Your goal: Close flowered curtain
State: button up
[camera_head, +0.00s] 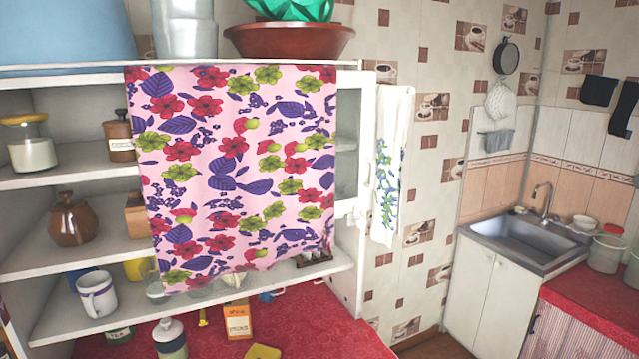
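The flowered curtain (235,175) is pink with red, green and purple flowers. It hangs from the top edge of a white open shelf unit (60,262) in the head view. It covers the middle and right part of the shelves, and its lower edge hangs just above the red counter. The left part of the shelves is uncovered, with jars and a mug showing. What stands behind the cloth is mostly hidden. My gripper is not in view.
A white mug (97,295) and a brown pot (72,220) stand on the left shelves. A bottle (170,338) and an orange box (237,320) stand on the red counter (320,325). A towel (390,165) hangs right of the shelves. A sink (530,240) is farther right.

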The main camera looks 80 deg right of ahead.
aim_at(237, 165)
jog(key=z, duration=2.3)
jog(key=k, duration=0.55)
jog(key=z, duration=0.2)
jog(key=i, duration=0.5)
